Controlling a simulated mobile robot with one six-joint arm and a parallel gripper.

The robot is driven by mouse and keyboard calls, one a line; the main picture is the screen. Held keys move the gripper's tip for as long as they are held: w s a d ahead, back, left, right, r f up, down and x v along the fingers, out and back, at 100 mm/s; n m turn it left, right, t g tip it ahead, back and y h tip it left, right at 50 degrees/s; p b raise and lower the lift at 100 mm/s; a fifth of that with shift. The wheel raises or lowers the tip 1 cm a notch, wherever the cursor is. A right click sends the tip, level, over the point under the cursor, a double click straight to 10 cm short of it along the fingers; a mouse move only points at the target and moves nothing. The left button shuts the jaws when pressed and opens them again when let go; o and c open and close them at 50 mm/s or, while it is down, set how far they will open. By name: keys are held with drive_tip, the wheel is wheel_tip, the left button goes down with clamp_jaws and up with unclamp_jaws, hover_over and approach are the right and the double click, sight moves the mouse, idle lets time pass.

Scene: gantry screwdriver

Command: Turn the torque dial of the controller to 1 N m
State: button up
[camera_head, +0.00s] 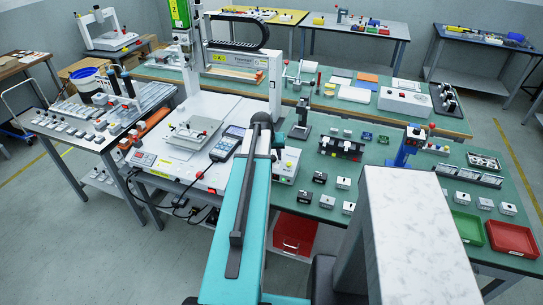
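A white box (286,167) with small coloured marks on its front stands on the bench just right of my teal arm; it may be the controller, but my arm hides part of it. I cannot make out a torque dial or any reading on it.
The gantry's white upright (275,82) and beam (233,58) stand behind my arm. A red bin (295,231) sits below.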

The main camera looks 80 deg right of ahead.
clamp_jaws()
drive_tip(key=shift+n, duration=0.4)
drive_tip(key=n+b, duration=0.1)
drive_tip(key=n, duration=0.2)
drive_tip(key=n+b, duration=0.1)
drive_tip(key=n, duration=0.2)
drive_tip(key=shift+w+n, duration=0.1)
drive_tip(key=shift+n, duration=0.3)
drive_tip(key=n, duration=0.3)
drive_tip(key=shift+n, duration=0.4)
drive_tip(key=n, duration=0.3)
drive_tip(key=shift+n, duration=0.4)
